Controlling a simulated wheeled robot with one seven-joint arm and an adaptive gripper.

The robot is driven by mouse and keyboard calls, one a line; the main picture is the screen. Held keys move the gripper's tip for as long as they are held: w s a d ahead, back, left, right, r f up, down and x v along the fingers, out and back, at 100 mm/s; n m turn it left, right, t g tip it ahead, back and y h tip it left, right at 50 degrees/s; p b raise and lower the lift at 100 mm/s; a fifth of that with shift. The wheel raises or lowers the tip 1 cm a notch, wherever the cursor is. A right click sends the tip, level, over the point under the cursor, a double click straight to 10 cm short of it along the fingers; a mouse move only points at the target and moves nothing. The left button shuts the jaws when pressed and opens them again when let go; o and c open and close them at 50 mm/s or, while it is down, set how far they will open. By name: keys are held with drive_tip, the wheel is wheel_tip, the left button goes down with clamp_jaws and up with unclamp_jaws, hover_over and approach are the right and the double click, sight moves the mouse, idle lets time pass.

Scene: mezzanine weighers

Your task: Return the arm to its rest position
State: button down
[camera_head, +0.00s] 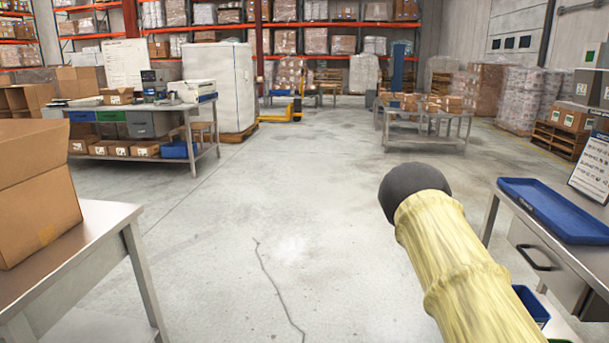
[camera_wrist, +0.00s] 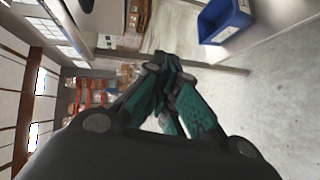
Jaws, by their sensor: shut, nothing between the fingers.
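My arm, in a pale yellow sleeve with a dark rounded joint (camera_head: 415,190), rises from the lower right of the head view. My gripper cannot be made out in that view. In the wrist view my gripper (camera_wrist: 165,75) shows its dark, green-padded fingers drawn together at the tips, with nothing between them. The wrist picture is turned on its side, with shelving and floor beyond the fingers. The gripper touches nothing that I can see.
A metal table with a blue tray (camera_head: 555,210) stands close at the right. Another metal table (camera_head: 95,235) with a cardboard box (camera_head: 35,195) stands at the near left. A workbench (camera_head: 190,105) and a table of boxes (camera_head: 425,112) stand farther off. The middle floor is clear.

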drive_tip(key=s+a+f+m+g+y, duration=0.1)
drive_tip(key=s+a+f+g+y, duration=0.15)
drive_tip(key=s+a+f, duration=0.55)
drive_tip(key=s+a+f+m+g+y, duration=0.1)
drive_tip(key=s+a+f+y, duration=0.3)
drive_tip(key=s+f, duration=0.7)
drive_tip(key=s+a+f+m+g+y, duration=0.1)
drive_tip(key=s+a+f+g, duration=0.15)
drive_tip(key=s+a, duration=0.55)
drive_tip(key=s+a+f+m+g+y, duration=0.15)
drive_tip(key=s+a+f, duration=0.35)
drive_tip(key=s, duration=0.5)
drive_tip(key=s+a+r+m+g+y, duration=0.2)
drive_tip(key=s+a+m+g+y, duration=0.15)
drive_tip(key=s+a, duration=1.1)
wheel_tip(320, 180, up, 16)
drive_tip(key=d+n+t+p, duration=0.1)
drive_tip(key=p, duration=1.5)
drive_tip(key=shift+s+d, duration=0.35)
drive_tip(key=shift+s, duration=0.1)
drive_tip(key=shift+r, duration=0.1)
